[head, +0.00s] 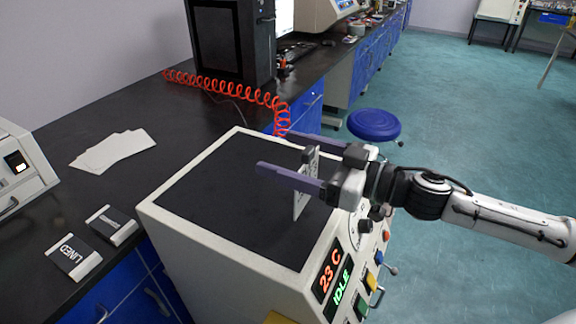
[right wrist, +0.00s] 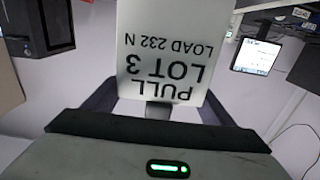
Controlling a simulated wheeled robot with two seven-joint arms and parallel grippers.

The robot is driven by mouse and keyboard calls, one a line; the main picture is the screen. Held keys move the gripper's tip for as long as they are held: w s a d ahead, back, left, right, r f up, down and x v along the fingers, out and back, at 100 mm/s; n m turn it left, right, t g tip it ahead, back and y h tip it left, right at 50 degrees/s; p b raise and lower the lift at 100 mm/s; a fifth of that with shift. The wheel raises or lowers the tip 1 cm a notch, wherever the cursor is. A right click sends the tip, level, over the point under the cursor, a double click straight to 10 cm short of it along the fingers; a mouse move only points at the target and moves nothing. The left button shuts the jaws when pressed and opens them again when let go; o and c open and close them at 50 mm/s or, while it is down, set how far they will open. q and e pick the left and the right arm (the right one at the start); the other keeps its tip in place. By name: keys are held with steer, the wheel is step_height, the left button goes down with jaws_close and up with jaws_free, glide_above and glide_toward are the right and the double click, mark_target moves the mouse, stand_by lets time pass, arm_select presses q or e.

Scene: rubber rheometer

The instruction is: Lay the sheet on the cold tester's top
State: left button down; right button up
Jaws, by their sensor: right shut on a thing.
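The tester (head: 190,232) is a cream box with a flat dark top (head: 225,190); its front displays read 23 C and IDLE. My right gripper (head: 272,150) comes in from the right, above the right part of that top, and is shut on a pale sheet (head: 304,190). The sheet stands on edge, seen nearly edge-on in the head view; I cannot tell whether its lower edge touches the top. In the right wrist view the sheet (right wrist: 172,30) shows upside-down print: PULL, LOT 3, LOAD 232 N. My left gripper is not in view.
Several pale sheets (head: 112,150) lie fanned on the dark bench at left. Two small blocks (head: 74,257), one marked LINED, lie near the tester. A red coiled hose (head: 235,92) runs behind it. A blue stool (head: 374,125) stands beyond. The tester's dark top is otherwise clear.

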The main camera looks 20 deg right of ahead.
step_height(320, 180, down, 3)
steer(key=shift+r, duration=0.2)
steer(key=o, duration=1)
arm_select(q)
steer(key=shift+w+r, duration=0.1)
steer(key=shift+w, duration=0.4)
